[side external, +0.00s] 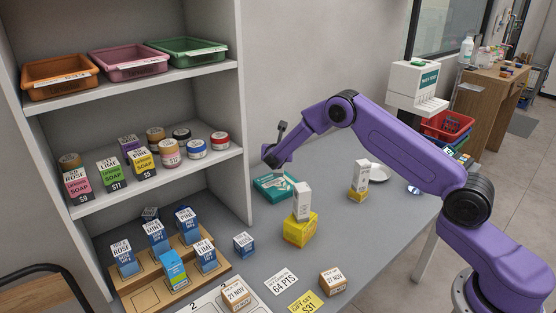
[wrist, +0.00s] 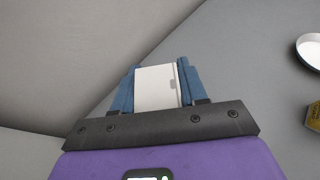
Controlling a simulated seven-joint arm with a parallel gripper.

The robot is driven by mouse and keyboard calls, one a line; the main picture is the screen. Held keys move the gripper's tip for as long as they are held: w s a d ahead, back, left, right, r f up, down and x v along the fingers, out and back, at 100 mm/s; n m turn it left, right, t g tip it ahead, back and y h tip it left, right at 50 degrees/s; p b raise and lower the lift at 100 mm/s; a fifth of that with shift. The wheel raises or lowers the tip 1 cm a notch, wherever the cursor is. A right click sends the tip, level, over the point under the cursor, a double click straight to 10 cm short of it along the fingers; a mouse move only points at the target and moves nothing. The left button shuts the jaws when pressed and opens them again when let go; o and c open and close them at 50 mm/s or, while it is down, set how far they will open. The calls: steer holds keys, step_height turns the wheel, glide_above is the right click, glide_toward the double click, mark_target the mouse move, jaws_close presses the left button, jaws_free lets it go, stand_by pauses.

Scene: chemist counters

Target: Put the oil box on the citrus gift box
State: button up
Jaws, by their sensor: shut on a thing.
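My gripper (wrist: 156,88) is shut on a pale, whitish box (wrist: 156,88) held between its blue fingers. No readable label shows on that box, so I cannot tell if it is the oil box. In the side view my gripper (side external: 271,162) is by the wall, just above a teal box (side external: 270,184). I cannot tell if the teal box is the held one. A larger yellow box (side external: 299,233), perhaps the citrus gift box, stands to the right and nearer. A white box (side external: 301,202) stands upright on it, apart from my gripper.
A smaller yellow box (side external: 357,195) carries another white box (side external: 361,174); a white dish (side external: 375,173) is beside it. Price cards and small boxes lie at the counter front. Shelves (side external: 225,155) with soaps, jars and trays rise at left. The wall is close behind my gripper.

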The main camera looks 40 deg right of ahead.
steer(key=shift+w+d+f, duration=0.1)
steer(key=shift+w+f, duration=0.1)
steer(key=shift+f, duration=0.8)
steer(key=shift+w+f, duration=0.2)
steer(key=shift+f, duration=0.8)
steer(key=shift+f, duration=0.1)
steer(key=o, duration=1.1)
steer(key=shift+c, duration=0.2)
steer(key=v, duration=1.2)
steer(key=shift+r, duration=0.25)
